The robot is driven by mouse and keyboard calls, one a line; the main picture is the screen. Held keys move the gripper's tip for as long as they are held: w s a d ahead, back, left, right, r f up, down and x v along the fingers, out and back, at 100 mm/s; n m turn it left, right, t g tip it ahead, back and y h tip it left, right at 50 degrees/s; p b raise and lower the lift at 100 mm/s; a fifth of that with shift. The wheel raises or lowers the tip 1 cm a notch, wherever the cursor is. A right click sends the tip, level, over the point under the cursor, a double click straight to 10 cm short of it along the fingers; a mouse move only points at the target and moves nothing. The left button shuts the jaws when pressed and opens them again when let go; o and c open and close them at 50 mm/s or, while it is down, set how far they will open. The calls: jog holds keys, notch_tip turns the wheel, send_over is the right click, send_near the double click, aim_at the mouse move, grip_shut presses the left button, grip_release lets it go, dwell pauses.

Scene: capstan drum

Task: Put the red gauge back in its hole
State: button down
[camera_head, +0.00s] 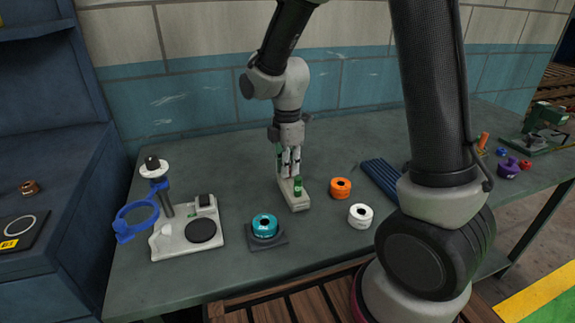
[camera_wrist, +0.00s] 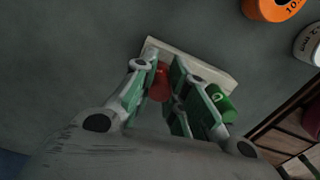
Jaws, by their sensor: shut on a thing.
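The red gauge (camera_wrist: 160,84) is between the fingers of my gripper (camera_wrist: 170,76) in the wrist view. The gripper (camera_head: 290,170) points down and is shut on it over the far part of a pale gauge block (camera_head: 299,205). In the head view the fingers hide the red gauge. A green gauge (camera_head: 298,186) stands in the block's nearer part, and it shows at the right in the wrist view (camera_wrist: 220,101). The block also shows under the fingers in the wrist view (camera_wrist: 205,66). I cannot tell whether the red gauge's lower end is in a hole or above it.
An orange ring (camera_head: 340,188) and a white ring (camera_head: 360,216) lie right of the block. A teal drum (camera_head: 264,226) on a dark pad and a magnifier stand (camera_head: 176,239) are to the left. A blue ribbed tray (camera_head: 381,178) lies farther right. The bench behind is clear.

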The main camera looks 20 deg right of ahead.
jog(key=c, duration=1.3)
grip_release()
jog(key=shift+c, duration=0.2)
notch_tip(320, 180, up, 12)
